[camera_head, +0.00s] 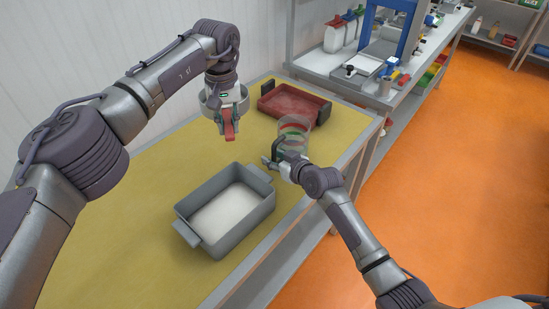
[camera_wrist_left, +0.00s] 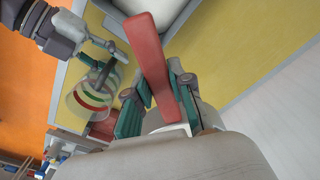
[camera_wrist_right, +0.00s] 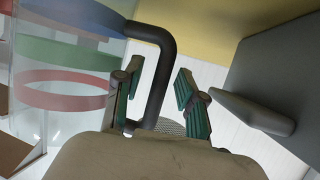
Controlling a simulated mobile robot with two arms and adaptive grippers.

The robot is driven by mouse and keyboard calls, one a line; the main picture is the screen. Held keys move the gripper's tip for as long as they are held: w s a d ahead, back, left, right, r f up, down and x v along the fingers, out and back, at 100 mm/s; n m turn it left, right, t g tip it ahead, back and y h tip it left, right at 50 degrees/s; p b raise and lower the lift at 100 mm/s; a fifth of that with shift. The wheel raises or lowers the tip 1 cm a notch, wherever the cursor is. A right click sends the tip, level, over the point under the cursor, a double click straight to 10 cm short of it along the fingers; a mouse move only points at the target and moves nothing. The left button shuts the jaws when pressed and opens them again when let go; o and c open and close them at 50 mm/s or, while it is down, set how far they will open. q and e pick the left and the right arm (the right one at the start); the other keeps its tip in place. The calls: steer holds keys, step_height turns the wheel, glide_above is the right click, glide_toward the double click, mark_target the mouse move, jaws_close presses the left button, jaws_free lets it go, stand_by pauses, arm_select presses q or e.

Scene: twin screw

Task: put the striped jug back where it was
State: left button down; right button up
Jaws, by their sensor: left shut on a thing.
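The striped jug (camera_head: 293,128) is clear, with blue, green and red bands and a dark handle. It appears upright at the table's right side; its base is partly hidden by my right gripper. My right gripper (camera_head: 276,165) is beside it. In the right wrist view, the jug (camera_wrist_right: 65,75) is at left and its handle (camera_wrist_right: 166,60) passes between the open fingers (camera_wrist_right: 155,98), with a gap to the right finger. My left gripper (camera_head: 229,115) is shut on a red handle (camera_wrist_left: 158,60), above the table left of the jug. A grey rounded body shows behind that gripper.
A grey bin (camera_head: 258,212) with a pale bottom stands on the yellow tabletop (camera_head: 130,265), close to my right gripper. A red tray (camera_head: 293,103) lies behind the jug. A shelf bench (camera_head: 335,65) with bottles is beyond. The left of the table is clear.

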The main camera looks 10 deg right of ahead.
steer(key=shift+r, duration=0.1)
steer(key=b+v, duration=0.1)
steer(key=v, duration=1.1)
